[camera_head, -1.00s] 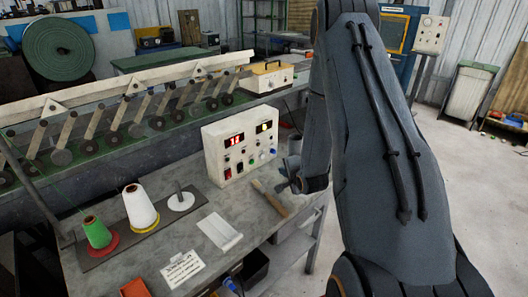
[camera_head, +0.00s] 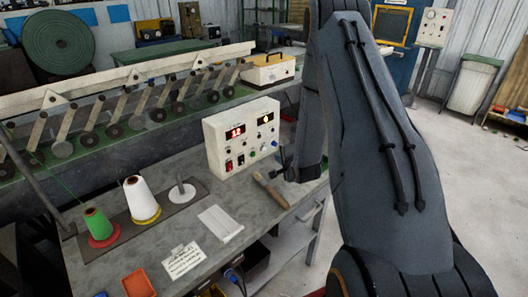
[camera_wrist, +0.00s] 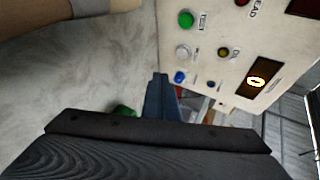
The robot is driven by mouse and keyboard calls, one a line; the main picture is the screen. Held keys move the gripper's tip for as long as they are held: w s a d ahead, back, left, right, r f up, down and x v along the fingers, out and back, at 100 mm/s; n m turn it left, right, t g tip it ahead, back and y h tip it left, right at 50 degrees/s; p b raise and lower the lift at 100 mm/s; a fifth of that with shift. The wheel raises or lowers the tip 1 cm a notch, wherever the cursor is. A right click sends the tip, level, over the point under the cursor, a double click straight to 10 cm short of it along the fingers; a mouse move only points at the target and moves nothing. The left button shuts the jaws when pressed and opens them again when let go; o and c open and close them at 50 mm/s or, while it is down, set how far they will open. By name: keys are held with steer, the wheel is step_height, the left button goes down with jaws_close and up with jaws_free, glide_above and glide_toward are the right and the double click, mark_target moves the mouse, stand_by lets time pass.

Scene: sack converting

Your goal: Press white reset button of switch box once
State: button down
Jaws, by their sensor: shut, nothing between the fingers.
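The white switch box (camera_head: 222,160) stands on the grey bench, its panel with displays and buttons facing front. In the wrist view, its panel (camera_wrist: 215,22) shows close and tilted. The white button (camera_wrist: 183,52) sits between a green button (camera_wrist: 186,19) and a blue button (camera_wrist: 180,77), with a small yellow one (camera_wrist: 223,52) beside it. My gripper (camera_head: 281,157) is at the right end of the box in the head view. Its shut, empty fingers (camera_wrist: 160,78) appear just below and left of the white button in the wrist view. Whether they touch the panel I cannot tell.
A wooden-handled tool (camera_head: 270,189) lies on the bench in front of the box, close below my gripper. Thread cones (camera_head: 141,200), a white pad (camera_head: 220,223) and a label card (camera_head: 184,260) lie to the left. A beige case (camera_head: 268,73) stands behind.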

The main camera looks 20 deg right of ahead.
steer(key=shift+w+a+b, duration=0.2)
steer(key=shift+w+a, duration=0.05)
steer(key=shift+w, duration=0.45)
steer(key=shift+w+a+b, duration=0.25)
steer(key=shift+w+a, duration=0.05)
steer(key=shift+w, duration=0.4)
steer(key=shift+w+a+b, duration=0.2)
steer(key=shift+w+a, duration=0.05)
steer(key=shift+w, duration=0.45)
stand_by(0.5)
steer(key=shift+w+a, duration=0.1)
steer(key=shift+w, duration=0.3)
steer(key=shift+w+a+b, duration=0.2)
steer(key=shift+w+b, duration=0.15)
stand_by(0.6)
stand_by(0.4)
steer(key=shift+s+d+p, duration=0.3)
steer(key=shift+s+p, duration=0.05)
steer(key=shift+s, duration=0.4)
steer(key=shift+s, duration=0.1)
steer(key=shift+s+d+p, duration=0.3)
steer(key=shift+s, duration=0.45)
steer(key=shift+s+d+p, duration=0.25)
steer(key=shift+s, duration=0.55)
steer(key=shift+s+d+p, duration=0.3)
steer(key=shift+s, duration=0.45)
